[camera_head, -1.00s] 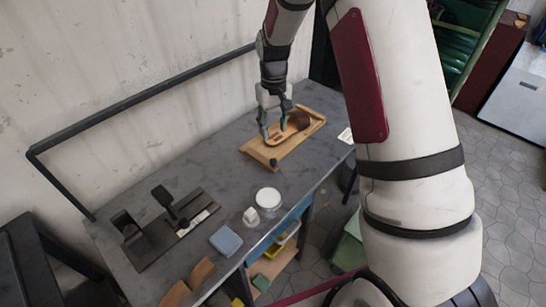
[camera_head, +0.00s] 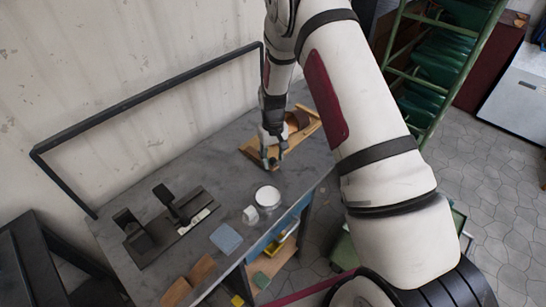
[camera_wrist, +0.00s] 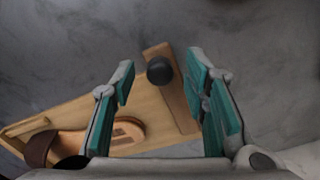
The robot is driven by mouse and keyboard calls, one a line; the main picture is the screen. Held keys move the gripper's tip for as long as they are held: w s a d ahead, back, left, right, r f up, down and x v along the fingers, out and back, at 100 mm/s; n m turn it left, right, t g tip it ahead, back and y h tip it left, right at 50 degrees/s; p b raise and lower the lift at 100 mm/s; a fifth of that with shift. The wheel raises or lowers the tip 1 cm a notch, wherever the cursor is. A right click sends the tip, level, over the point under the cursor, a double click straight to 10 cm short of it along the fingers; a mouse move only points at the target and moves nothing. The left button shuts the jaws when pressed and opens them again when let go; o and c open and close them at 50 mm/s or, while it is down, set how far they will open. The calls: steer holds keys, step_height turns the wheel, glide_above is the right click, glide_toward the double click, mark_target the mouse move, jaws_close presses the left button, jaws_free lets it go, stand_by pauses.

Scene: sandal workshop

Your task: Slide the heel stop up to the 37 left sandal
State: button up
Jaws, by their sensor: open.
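The sandal (camera_wrist: 100,139), with a tan sole and brown strap, lies on a wooden board (camera_wrist: 148,106). In the head view the sandal's strap (camera_head: 297,120) shows beyond my arm. The heel stop (camera_wrist: 182,99) is a wooden crossbar with a black round knob (camera_wrist: 159,70), at the board's near end. A gap of bare board shows between the sandal's heel and the crossbar. My gripper (camera_wrist: 166,84) is open, with the knob appearing between its teal-padded fingers. In the head view my gripper (camera_head: 271,160) is over the board's near end and hides part of it.
On the grey bench (camera_head: 232,165) stand a white round container (camera_head: 267,196), a small white cup (camera_head: 250,214) and a blue pad (camera_head: 226,239). A black fixture (camera_head: 168,225) stands at the left. Brown pieces (camera_head: 188,282) lie at the near edge. A black rail runs along the wall.

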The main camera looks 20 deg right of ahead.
steer(key=shift+f, duration=0.1)
jaws_close()
steer(key=w+d+b, duration=0.1)
steer(key=d, duration=0.1)
steer(key=w+d+b, duration=0.1)
steer(key=d, duration=0.1)
steer(key=shift+w+f+b, duration=0.1)
steer(key=shift+w+b, duration=0.05)
steer(key=shift+b, duration=0.2)
steer(key=shift+w+d, duration=0.15)
steer(key=shift+d, duration=0.35)
jaws_free()
step_height(320, 180, up, 12)
stand_by(0.6)
